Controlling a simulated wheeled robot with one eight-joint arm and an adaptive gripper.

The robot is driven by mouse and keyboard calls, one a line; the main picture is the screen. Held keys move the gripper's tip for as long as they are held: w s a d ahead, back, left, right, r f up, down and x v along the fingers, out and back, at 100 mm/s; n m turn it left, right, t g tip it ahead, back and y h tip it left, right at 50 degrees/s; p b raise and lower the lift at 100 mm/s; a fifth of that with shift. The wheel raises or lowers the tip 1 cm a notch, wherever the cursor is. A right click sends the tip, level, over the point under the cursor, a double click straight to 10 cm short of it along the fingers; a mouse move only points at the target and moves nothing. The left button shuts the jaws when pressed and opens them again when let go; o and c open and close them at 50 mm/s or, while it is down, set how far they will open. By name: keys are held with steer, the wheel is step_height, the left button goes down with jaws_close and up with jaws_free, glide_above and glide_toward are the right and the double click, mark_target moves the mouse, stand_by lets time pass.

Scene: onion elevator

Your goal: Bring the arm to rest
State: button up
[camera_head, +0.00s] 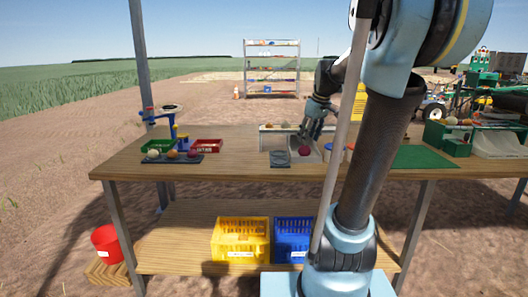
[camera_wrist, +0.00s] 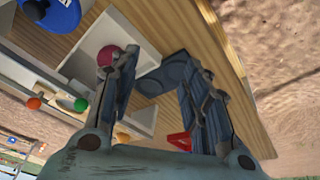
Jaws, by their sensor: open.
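My gripper (camera_head: 314,128) hangs over the wooden table (camera_head: 250,140), just above the elevator's pale tray. In the wrist view my gripper (camera_wrist: 152,66) has its fingers spread apart with nothing between them. A dark red onion (camera_head: 304,150) sits in the pale tray (camera_head: 282,141) below the gripper in the head view. In the wrist view the red onion (camera_wrist: 107,55) shows just beyond the left finger, which partly covers it. I cannot tell whether they touch. A dark grey round-marked plate (camera_head: 280,158) lies beside the onion.
A dark tray (camera_head: 172,159) with several onions, a green bin (camera_head: 157,146), a red bin (camera_head: 207,146) and a blue stand (camera_head: 172,125) are at the left. Yellow (camera_head: 240,242) and blue crates (camera_head: 292,243) stand on the lower shelf. A green mat (camera_head: 418,157) lies at the right.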

steer(key=s+f+m+h, duration=0.1)
steer(key=s+f+m, duration=0.2)
steer(key=s+f, duration=0.6)
steer(key=s+d+f+m+g, duration=0.1)
steer(key=s+f+m, duration=0.3)
steer(key=s+f, duration=0.6)
steer(key=s, duration=0.7)
steer(key=shift+s+h, duration=0.2)
steer(key=shift+h, duration=0.2)
steer(key=shift+f, duration=0.1)
steer(key=shift+w+f, duration=0.2)
steer(key=shift+w, duration=0.3)
